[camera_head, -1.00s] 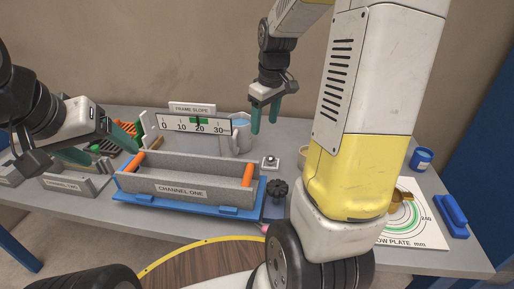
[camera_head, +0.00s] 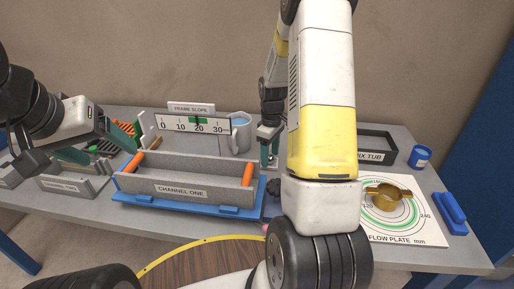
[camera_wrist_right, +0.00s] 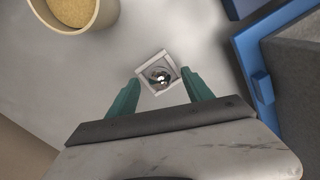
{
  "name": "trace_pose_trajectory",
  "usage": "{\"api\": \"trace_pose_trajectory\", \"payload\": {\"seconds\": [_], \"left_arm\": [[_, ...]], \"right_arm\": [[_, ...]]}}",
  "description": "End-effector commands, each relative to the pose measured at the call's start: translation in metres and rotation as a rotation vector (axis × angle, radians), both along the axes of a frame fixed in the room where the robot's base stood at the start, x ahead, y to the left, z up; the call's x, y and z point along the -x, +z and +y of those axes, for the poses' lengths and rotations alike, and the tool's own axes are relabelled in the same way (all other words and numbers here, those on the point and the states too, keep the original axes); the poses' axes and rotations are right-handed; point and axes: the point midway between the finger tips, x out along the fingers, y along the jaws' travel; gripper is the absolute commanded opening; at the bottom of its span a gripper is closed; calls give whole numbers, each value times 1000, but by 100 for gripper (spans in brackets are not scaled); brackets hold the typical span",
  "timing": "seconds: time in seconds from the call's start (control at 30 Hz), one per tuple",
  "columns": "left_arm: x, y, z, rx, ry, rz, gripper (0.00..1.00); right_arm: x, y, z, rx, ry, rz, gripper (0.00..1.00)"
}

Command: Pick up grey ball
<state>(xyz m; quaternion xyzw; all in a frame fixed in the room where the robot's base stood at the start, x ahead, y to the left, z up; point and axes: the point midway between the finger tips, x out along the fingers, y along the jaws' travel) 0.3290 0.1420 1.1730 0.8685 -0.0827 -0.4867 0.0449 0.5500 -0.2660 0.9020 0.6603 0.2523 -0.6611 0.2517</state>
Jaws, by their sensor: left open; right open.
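The grey ball (camera_wrist_right: 160,75) is small and shiny. It sits in a small white square holder (camera_wrist_right: 147,65) on the table. My right gripper (camera_wrist_right: 162,86) is open above the holder, one teal finger to each side of it in the right wrist view. Whether the fingertips are level with the ball is hard to tell. In the head view my right gripper (camera_head: 269,160) points down just right of the channel and largely hides the holder. My left gripper (camera_head: 104,146) is open and empty at the left, by the end of the grey channel.
The grey channel (camera_head: 190,190) with orange ends stands on a blue base left of my right gripper. A tan tub (camera_wrist_right: 72,22) of grainy material is near the holder. The flow plate (camera_head: 405,233), brass cup (camera_head: 386,196) and mix tub (camera_head: 374,139) are right.

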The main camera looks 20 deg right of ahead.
Motion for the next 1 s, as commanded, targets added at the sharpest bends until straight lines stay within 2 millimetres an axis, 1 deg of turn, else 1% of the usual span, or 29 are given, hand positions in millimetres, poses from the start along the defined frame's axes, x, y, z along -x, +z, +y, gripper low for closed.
{"api": "trace_pose_trajectory", "payload": {"seconds": [0.1,0.3,0.47,0.5,0.57,0.6,0.9,1.0], "left_arm": [[0,0,0,0,0,0,75],[0,0,0,0,0,0,75],[0,0,0,0,0,0,75],[0,0,0,0,0,0,75],[0,0,0,0,0,0,75],[0,0,0,0,0,0,75],[0,0,0,0,0,0,75],[0,0,0,0,0,0,75]], "right_arm": [[0,-7,0,1,-1,-1,59],[0,-7,0,0,-1,-1,59],[0,-7,0,0,-1,-1,28],[0,-7,0,0,-1,-1,20],[0,-7,0,0,-1,-1,8],[0,-7,0,0,-1,-1,0],[0,-6,0,0,-1,-3,0],[-1,0,0,1,-1,-3,0]]}}
